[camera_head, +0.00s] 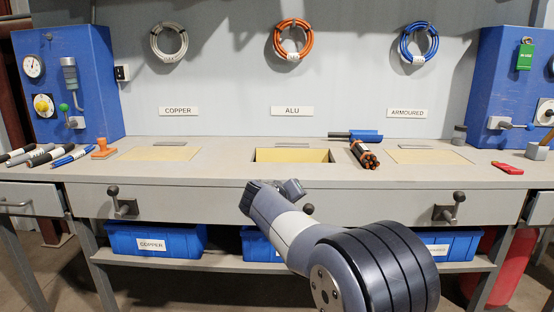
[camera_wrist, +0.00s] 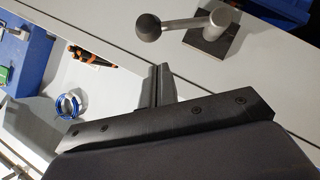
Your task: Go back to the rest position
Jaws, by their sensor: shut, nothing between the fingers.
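My gripper (camera_head: 276,190) is in front of the bench's front edge in the head view, at the end of my arm reaching in from the lower right. In the wrist view its fingers (camera_wrist: 160,70) are shut together with nothing between them. They are beside a black ball-ended lever (camera_wrist: 180,25) on the bench front. No rest position is marked in either view.
The bench top (camera_head: 225,150) has an open ALU hatch (camera_head: 292,156). A bundle of orange-and-black cables (camera_head: 363,155) lies right of it. Several cable pieces (camera_head: 45,156) lie at the far left. Blue bins (camera_head: 155,240) stand on the shelf below.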

